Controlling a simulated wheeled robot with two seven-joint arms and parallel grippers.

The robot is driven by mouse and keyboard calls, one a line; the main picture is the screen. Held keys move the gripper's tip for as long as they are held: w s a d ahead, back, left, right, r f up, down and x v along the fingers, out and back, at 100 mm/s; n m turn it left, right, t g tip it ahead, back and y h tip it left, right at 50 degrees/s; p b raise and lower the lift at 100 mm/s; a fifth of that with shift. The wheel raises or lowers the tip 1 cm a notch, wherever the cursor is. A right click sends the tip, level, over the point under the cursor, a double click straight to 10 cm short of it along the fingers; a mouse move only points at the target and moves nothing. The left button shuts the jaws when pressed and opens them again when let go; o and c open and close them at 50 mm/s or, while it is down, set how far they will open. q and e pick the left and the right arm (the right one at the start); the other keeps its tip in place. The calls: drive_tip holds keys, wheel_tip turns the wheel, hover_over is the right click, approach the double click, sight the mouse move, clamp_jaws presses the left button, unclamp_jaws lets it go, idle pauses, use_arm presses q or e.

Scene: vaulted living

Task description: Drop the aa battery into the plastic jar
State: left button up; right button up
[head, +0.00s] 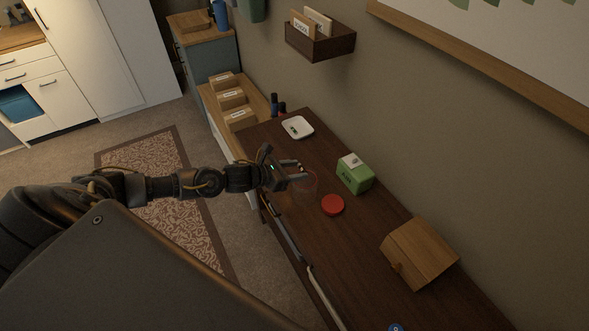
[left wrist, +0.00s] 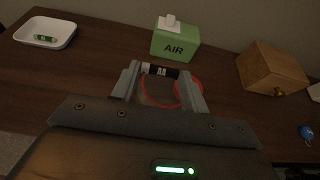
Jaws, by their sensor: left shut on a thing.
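My left gripper (head: 302,170) is shut on the AA battery (left wrist: 160,70), a dark cylinder with a white end and "AA" lettering, held crosswise between the fingertips. The clear plastic jar (head: 308,186) stands on the dark wooden tabletop, close to and below the fingertips. In the left wrist view, the jar's faint reddish outline shows between and behind the fingers; its depth below the battery is hard to judge. A round red lid (head: 332,204) lies on the table just right of the jar and is partly behind a finger in the left wrist view. My right gripper is not in view.
A white tray (head: 307,134) with a green battery (left wrist: 45,38) sits farther back. A green "AIR" tissue box (head: 355,177) stands beyond the jar, and a wooden box (head: 420,252) is to the right. A wall shelf (head: 320,43) hangs above. Tabletop around the lid is clear.

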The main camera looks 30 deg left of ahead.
use_arm(q)
drive_tip(key=o, duration=1)
drive_tip(key=shift+o, duration=0.2)
drive_tip(key=shift+s, duration=0.1)
drive_tip(key=shift+s+a, duration=0.2)
drive_tip(key=b+v, duration=0.3)
drive_tip(key=v, duration=0.7)
drive_tip(key=shift+r+b, duration=0.2)
drive_tip(key=shift+b, duration=0.2)
drive_tip(key=shift+d, duration=0.1)
